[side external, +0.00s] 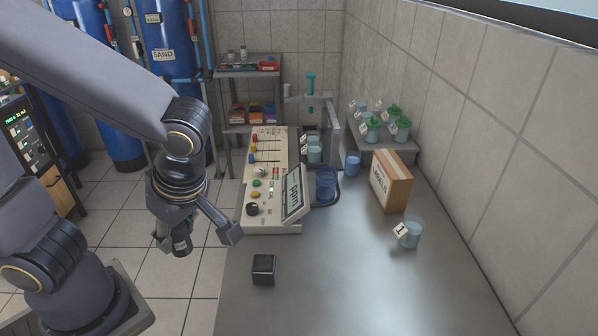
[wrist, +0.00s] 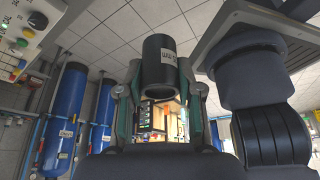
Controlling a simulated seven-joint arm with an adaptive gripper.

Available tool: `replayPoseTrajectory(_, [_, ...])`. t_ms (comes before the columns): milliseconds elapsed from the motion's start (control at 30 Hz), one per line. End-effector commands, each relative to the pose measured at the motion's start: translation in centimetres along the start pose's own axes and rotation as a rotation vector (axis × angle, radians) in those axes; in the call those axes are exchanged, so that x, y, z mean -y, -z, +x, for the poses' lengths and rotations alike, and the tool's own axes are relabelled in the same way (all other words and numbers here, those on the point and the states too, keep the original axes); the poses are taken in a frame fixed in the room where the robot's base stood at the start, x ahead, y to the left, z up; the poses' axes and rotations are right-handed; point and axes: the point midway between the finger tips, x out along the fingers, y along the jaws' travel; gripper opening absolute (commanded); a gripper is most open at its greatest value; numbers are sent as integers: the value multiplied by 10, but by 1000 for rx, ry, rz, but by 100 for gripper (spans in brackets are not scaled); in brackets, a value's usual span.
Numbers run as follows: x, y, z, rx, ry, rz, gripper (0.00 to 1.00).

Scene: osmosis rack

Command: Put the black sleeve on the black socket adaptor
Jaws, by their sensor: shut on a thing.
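The black sleeve (wrist: 161,58) is a short hollow cylinder with a small white label. In the wrist view its open end faces the camera. My gripper (wrist: 162,72) is shut on it, with one finger on each side. In the side external view my gripper (side external: 164,238) hangs left of the table, over the tiled floor, and the sleeve (side external: 182,243) shows dark at its tip. A small black block (side external: 263,270), which looks like the socket adaptor, stands on the table to the right of my gripper and apart from it.
A control panel (side external: 268,185) with knobs and a tilted display stands behind the black block. A cardboard box (side external: 391,181) and a labelled cup (side external: 409,235) stand to the right. The front and middle of the metal table (side external: 350,285) are clear.

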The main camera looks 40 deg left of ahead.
Motion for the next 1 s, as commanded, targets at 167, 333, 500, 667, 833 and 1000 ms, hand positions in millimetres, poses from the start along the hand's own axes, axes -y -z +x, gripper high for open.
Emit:
replayPoseTrajectory(167, [-2, -11, -5, -2, -19, 51, 11])
replayPoseTrajectory(333, [-35, -32, 5, -7, -21, 53, 11])
replayPoseTrajectory(500, [-78, -59, 16, -8, -22, 51, 11])
replayPoseTrajectory(667, [-101, -82, 42, -6, -21, 53, 11])
replayPoseTrajectory(833, [-115, -96, 55, -2, -23, 54, 11])
replayPoseTrajectory(1000, [-122, -105, 69, -4, -21, 56, 11])
